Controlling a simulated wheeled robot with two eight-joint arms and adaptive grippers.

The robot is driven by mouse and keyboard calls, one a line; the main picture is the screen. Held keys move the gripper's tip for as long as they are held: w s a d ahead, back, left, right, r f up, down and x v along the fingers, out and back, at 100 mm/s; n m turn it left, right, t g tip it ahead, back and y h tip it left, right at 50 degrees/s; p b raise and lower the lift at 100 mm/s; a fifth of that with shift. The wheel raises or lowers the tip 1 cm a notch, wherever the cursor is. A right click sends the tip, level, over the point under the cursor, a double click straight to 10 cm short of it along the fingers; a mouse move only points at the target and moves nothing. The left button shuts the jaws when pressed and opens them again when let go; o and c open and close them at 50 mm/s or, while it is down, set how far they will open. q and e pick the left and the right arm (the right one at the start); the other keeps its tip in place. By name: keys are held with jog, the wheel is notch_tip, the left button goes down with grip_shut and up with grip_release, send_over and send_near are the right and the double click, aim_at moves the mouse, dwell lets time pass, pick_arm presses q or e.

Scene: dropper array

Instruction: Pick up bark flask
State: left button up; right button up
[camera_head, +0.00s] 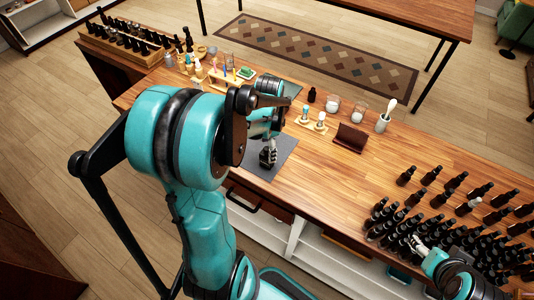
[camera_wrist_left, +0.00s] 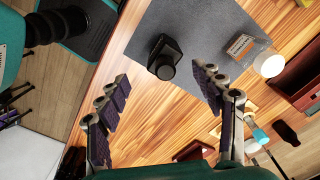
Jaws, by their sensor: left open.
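My left gripper (camera_head: 268,157) hangs over the grey mat (camera_head: 283,150) near the front edge of the wooden counter. In the left wrist view the left gripper (camera_wrist_left: 160,80) is open, its purple-padded fingers spread wide and empty. A dark squarish flask with a round black cap (camera_wrist_left: 163,57) stands on the mat beyond and between the fingertips, not touched. No readable label shows on it, so I cannot tell for sure that it is the bark flask. In the head view my left arm hides it. My right gripper (camera_head: 423,248) is among dark bottles; its jaw state is unclear.
Several dark bottles (camera_head: 405,177) crowd the counter's right part. A labelled block (camera_wrist_left: 240,45) and a white round-topped item (camera_wrist_left: 268,63) stand at the mat's far side. A brown holder (camera_head: 350,138) and a cup with a brush (camera_head: 383,122) stand along the back.

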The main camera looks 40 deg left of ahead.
aim_at(267, 159)
pick_arm(q)
jog(key=shift+a+f, duration=0.2)
jog(key=shift+f, duration=0.35)
jog(key=f+b, duration=0.1)
jog(key=f, duration=0.6)
jog(key=shift+w+a+f+b, duration=0.1)
jog(key=shift+a+f+b, duration=0.1)
jog(key=shift+b, duration=0.15)
jog(key=shift+r, duration=0.1)
jog(key=c, duration=1.3)
